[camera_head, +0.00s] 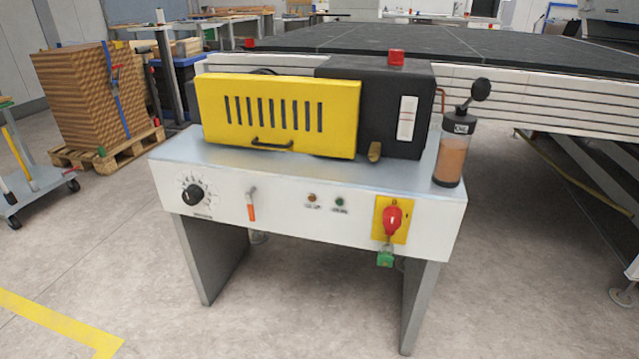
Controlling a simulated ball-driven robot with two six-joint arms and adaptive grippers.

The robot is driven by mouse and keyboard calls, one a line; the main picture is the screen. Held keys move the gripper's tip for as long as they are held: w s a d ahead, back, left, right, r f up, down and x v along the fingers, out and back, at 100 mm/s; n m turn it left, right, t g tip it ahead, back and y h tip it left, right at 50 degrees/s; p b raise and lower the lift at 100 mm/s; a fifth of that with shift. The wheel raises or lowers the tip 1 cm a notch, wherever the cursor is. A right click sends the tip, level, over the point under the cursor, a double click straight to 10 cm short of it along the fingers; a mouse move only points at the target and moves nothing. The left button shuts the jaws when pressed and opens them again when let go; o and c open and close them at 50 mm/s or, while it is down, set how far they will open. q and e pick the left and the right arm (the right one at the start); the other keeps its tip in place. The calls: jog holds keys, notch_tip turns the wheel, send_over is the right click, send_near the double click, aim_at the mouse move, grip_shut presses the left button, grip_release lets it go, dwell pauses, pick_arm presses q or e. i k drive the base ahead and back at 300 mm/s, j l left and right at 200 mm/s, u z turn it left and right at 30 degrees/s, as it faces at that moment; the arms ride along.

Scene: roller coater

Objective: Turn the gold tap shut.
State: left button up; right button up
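The gold tap (375,151) is a small brass-coloured piece at the lower front of the black housing (390,115), just above the metal top of the roller coater. It stands to the right of the yellow slotted cover (280,115). It is small in the picture, and I cannot tell whether it is open or shut. Neither of my grippers is in view.
The coater's white front panel (300,225) carries a black dial (193,195), an orange-handled lever (251,207) and a red switch (392,218). A brown-filled cylinder (451,160) stands right of the tap. The floor in front is clear.

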aim_at(374, 153)
jog(key=z, duration=0.6)
jog(key=i+j+z, duration=0.1)
jog(key=j+z, duration=1.25)
